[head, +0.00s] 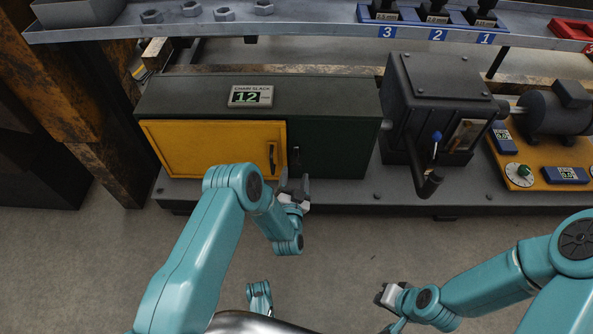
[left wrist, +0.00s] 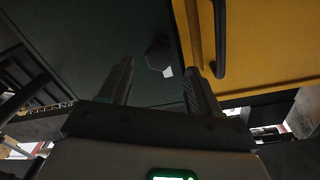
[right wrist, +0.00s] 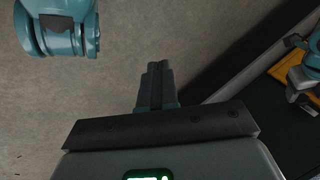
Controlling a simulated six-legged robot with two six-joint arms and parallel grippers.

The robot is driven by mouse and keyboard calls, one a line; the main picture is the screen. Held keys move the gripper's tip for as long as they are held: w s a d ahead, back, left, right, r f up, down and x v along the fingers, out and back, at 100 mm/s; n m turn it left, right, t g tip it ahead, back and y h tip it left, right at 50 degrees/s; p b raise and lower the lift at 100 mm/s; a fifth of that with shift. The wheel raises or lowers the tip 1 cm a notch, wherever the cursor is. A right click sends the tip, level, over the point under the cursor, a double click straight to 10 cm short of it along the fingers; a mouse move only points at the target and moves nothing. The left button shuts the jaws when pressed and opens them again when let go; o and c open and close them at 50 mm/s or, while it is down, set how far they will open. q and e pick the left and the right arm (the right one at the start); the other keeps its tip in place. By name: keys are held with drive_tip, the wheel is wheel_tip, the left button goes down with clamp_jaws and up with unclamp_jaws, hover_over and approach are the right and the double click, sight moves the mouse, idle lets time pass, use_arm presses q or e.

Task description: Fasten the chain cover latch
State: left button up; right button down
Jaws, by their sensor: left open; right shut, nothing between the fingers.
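The chain cover is a long dark green housing (head: 335,130) with a yellow door (head: 205,150) that looks closed. The door has a dark upright handle (head: 272,157), also seen in the left wrist view (left wrist: 219,40). A small dark latch (head: 296,155) sits on the green panel just right of the door. My left gripper (head: 295,184) is open just below and in front of the latch. In the left wrist view the latch (left wrist: 158,55) shows between and beyond the fingers, with no visible contact. My right gripper (head: 381,294) is shut and empty, low above the floor; its fingers show together in the right wrist view (right wrist: 157,80).
A "CHAIN SLACK" display (head: 250,96) on the housing reads 12. To the right stand a dark gearbox (head: 435,90) with a crank handle (head: 430,184) and a motor (head: 555,108). A shelf with nuts and numbered bins (head: 435,18) runs above. The floor in front is clear.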

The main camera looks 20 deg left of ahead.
use_arm(q)
drive_tip(key=b+x, duration=0.1)
drive_tip(key=x, duration=0.4)
drive_tip(key=c, duration=1)
use_arm(e)
drive_tip(key=shift+w+d+f+t, duration=0.1)
drive_tip(key=shift+w+f+t, duration=0.2)
drive_tip(key=shift+w+f, duration=0.65)
